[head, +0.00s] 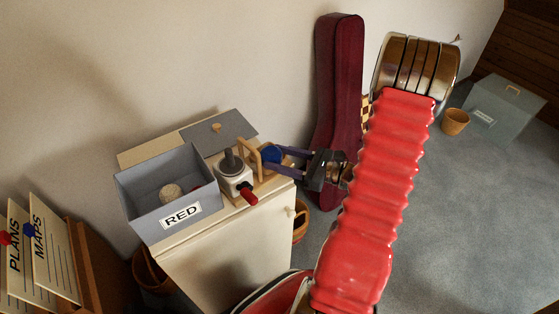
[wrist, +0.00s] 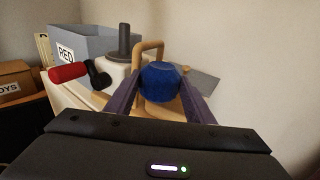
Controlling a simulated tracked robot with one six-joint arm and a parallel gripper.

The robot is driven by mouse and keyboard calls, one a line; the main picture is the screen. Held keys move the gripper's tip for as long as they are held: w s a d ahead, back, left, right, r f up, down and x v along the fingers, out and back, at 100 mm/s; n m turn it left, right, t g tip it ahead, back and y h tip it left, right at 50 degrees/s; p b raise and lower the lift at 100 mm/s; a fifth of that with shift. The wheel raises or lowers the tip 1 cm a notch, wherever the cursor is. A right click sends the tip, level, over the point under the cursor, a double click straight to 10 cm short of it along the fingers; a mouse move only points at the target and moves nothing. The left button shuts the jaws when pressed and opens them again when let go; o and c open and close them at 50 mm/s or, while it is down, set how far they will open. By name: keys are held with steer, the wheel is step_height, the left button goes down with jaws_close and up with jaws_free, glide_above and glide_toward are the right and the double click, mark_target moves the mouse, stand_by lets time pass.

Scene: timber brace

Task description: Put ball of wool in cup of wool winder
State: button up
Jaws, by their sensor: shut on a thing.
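A blue ball of wool (head: 271,155) is between the fingers of my gripper (head: 274,159), which is shut on it. In the wrist view the blue ball (wrist: 160,83) shows between the two purple fingers. The wool winder (head: 234,180) stands on the cabinet just left of the ball, with a white body, a dark upright spindle (wrist: 124,42) and a red crank handle (head: 249,194). Its wooden loop (head: 253,156) rises beside the ball, behind it in the wrist view. I cannot make out the winder's cup; the ball and fingers hide part of that side.
A grey lid (head: 226,133) lies behind. A dark red instrument case (head: 337,85) leans on the wall behind my arm.

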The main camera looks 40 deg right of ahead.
steer(key=shift+f, duration=0.5)
steer(key=shift+f, duration=0.2)
steer(key=o, duration=1.2)
steer(key=shift+c, duration=0.2)
steer(key=f+v, duration=0.1)
steer(key=v, duration=1.2)
steer(key=shift+s+d+r, duration=0.15)
steer(key=shift+d+r, duration=0.2)
steer(key=shift+d, duration=0.2)
